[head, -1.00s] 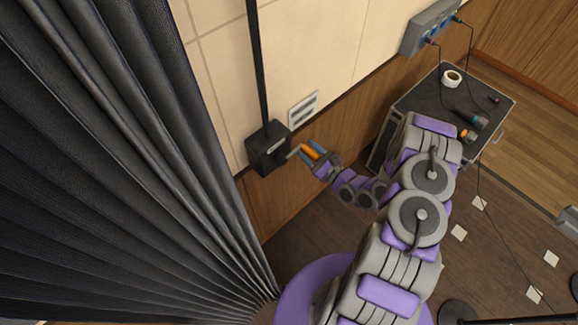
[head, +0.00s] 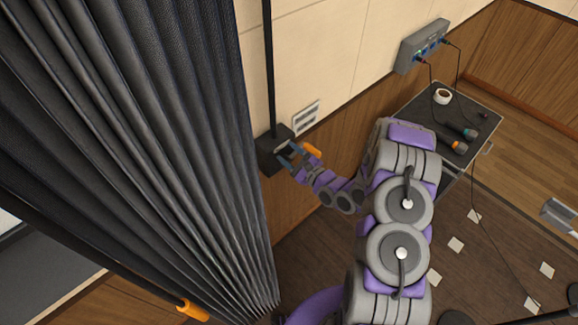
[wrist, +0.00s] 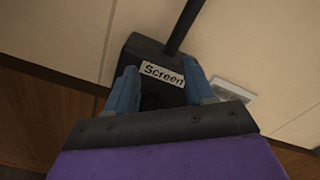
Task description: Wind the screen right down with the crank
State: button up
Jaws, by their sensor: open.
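The dark winder box (head: 264,160) is fixed low on the wall at the foot of a black vertical pole. In the wrist view the box (wrist: 138,52) fills the space ahead of my fingers and its white label (wrist: 162,74) reads "Screen". The crank's orange grip (head: 311,151) shows just right of my fingers in the head view; its metal arm is mostly hidden. My gripper (head: 285,156) is open, its blue fingertips close to the box front. The wrist view (wrist: 163,90) shows nothing clearly held between them. The orange grip is out of the wrist view. I cannot make out the screen itself.
A dark pleated curtain (head: 150,130) hangs close on the left. A white vent (head: 306,117) is on the wall beside the box. A black case (head: 430,112) with tape and microphones stands at right under a wall socket panel (head: 423,46). A black rod with an orange end (head: 192,310) is at lower left.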

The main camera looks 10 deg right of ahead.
jog(key=shift+s+a+f, duration=0.1)
jog(key=shift+s, duration=0.1)
